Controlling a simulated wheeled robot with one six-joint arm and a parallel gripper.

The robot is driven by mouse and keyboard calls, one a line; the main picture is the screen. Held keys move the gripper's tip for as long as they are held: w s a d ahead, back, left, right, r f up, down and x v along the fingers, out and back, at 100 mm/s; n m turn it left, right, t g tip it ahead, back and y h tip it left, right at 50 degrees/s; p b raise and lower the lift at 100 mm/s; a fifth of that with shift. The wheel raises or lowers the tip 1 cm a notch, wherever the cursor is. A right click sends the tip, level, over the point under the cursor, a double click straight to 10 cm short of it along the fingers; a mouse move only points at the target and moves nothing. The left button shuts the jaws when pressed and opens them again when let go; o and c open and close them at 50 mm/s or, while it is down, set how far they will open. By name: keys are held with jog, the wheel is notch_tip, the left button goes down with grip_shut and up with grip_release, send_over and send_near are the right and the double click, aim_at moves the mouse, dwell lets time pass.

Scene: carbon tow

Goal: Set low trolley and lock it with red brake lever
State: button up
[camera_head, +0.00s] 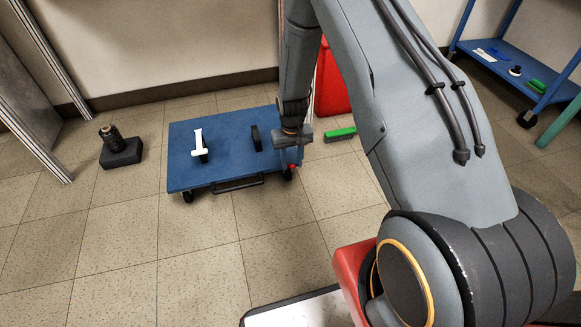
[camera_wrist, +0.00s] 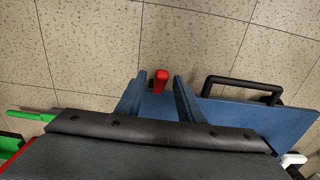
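The low trolley (camera_head: 225,155) has a flat blue deck on black castors and stands on the tiled floor; its deck also shows in the wrist view (camera_wrist: 255,119). The red brake lever (camera_wrist: 161,79) sticks out past the deck edge; in the head view it is a small red spot (camera_head: 288,172) at the front right corner. My gripper (camera_wrist: 158,88) is open, with one finger to each side of the lever in the wrist view. Whether the fingers are level with the lever I cannot tell. In the head view my gripper (camera_head: 291,148) is over the deck's right end.
A black bar handle (camera_wrist: 240,84) runs along the trolley's front edge. A white tool-like piece (camera_head: 199,142) and a black one (camera_head: 256,138) stand on the deck. Front floor is clear.

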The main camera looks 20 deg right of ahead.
jog(key=shift+f, duration=1)
jog(key=shift+a, duration=0.1)
jog(key=shift+c, duration=0.2)
grip_shut()
